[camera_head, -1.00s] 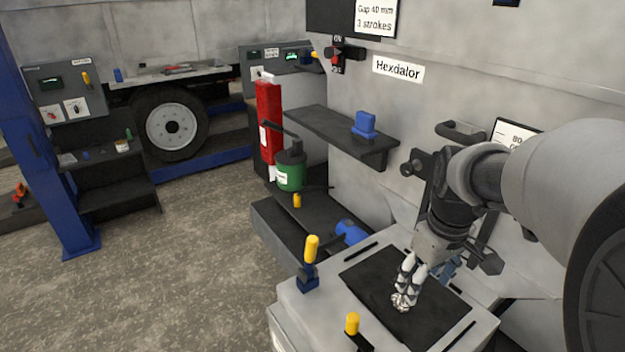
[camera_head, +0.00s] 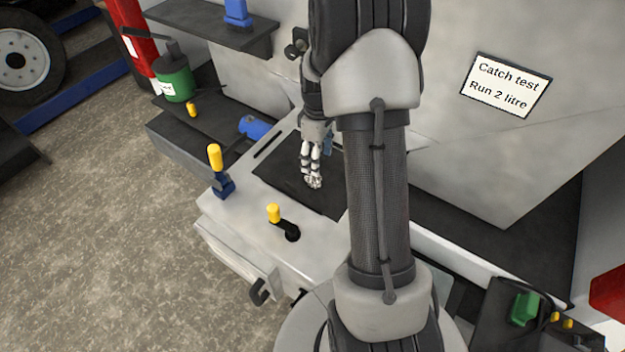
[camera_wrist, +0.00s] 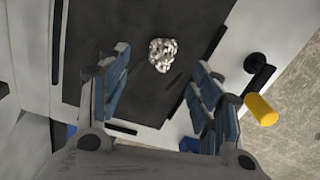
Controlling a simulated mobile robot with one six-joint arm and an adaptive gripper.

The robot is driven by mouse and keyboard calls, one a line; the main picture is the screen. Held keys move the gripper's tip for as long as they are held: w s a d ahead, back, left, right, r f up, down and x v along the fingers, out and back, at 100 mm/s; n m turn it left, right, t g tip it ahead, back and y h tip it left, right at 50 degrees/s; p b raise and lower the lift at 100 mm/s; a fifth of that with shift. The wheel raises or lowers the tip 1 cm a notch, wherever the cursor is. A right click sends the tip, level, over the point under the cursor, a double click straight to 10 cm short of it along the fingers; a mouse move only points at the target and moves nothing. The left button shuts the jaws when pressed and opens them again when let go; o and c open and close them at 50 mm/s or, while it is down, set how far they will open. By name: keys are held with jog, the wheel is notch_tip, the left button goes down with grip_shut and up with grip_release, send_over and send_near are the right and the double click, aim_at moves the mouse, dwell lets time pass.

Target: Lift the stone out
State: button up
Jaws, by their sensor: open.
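The stone (camera_wrist: 162,55) is a small, pale grey, lumpy piece lying on the black plate (camera_wrist: 110,30) on top of the grey machine. In the wrist view it sits ahead of my gripper (camera_wrist: 158,92), roughly in line with the gap between the blue-padded fingers. The fingers are open with nothing between them. In the head view my gripper (camera_head: 312,178) points down over the black plate (camera_head: 270,178). The stone is hard to tell apart from the fingertips there, and my arm covers the plate's right side.
A yellow-topped lever (camera_head: 215,165) stands at the machine's left corner. A yellow-knobbed crank (camera_head: 274,213) is on the front edge, also close to the right finger in the wrist view (camera_wrist: 260,108). A green can (camera_head: 174,80) and shelf (camera_head: 210,25) lie behind left.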

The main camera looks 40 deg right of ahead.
aim_at(314, 180)
notch_tip(314, 180, down, 3)
jog(key=shift+s+a+f, duration=0.1)
jog(key=shift+w+a+f, duration=0.1)
jog(key=shift+a+f, duration=0.05)
jog(key=shift+f, duration=1.2)
jog(key=shift+w+a+f, duration=0.1)
jog(key=shift+f, duration=1.2)
jog(key=shift+c, duration=0.3)
jog(key=c, duration=1.1)
jog(key=shift+r, duration=0.15)
